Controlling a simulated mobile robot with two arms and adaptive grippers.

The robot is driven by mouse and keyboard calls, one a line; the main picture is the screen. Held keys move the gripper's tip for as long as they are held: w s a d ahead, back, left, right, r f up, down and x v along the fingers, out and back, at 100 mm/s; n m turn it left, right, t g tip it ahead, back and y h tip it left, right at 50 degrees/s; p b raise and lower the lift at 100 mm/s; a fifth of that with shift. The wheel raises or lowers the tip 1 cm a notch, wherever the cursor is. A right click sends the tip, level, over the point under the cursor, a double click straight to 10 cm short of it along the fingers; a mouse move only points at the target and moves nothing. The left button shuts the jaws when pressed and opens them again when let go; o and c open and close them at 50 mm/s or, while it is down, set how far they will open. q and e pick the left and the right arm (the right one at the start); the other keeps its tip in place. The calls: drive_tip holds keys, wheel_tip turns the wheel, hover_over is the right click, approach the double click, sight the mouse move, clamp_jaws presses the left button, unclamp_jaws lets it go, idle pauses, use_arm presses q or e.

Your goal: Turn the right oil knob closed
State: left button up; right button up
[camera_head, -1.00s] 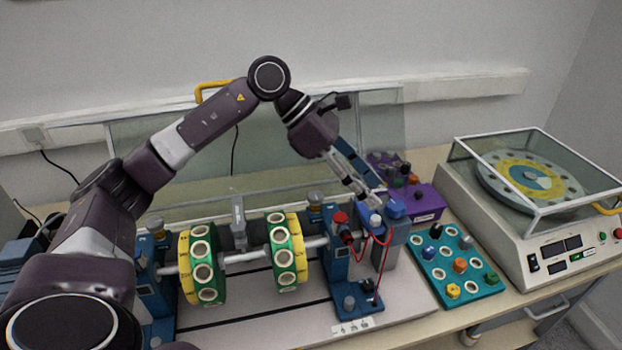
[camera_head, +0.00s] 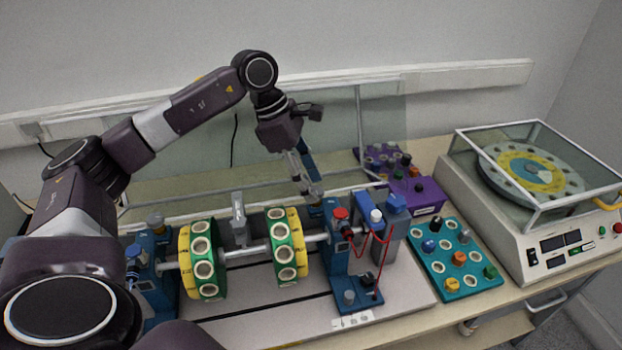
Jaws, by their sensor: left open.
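The vibration rig has two blue bearing stands. The right stand (camera_head: 336,238) carries a small round grey-brown oil knob (camera_head: 315,199) on its top left side, partly covered by my gripper. My left gripper (camera_head: 307,187) points down from above and behind, with its fingertips right at this knob. The fingers are open; whether they touch the knob I cannot tell. A similar knob (camera_head: 155,222) sits on top of the left stand (camera_head: 155,285). My right gripper is not in view.
Green-and-yellow discs (camera_head: 203,262) sit on the shaft between the stands. A red knob (camera_head: 341,213), red wires and a blue motor block (camera_head: 368,208) are close right of the gripper. A teal tray (camera_head: 462,283) and turntable machine (camera_head: 530,235) stand farther right.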

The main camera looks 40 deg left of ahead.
use_arm(q)
drive_tip(key=shift+f, duration=0.1)
drive_tip(key=c, duration=1.2)
drive_tip(key=shift+o, duration=0.2)
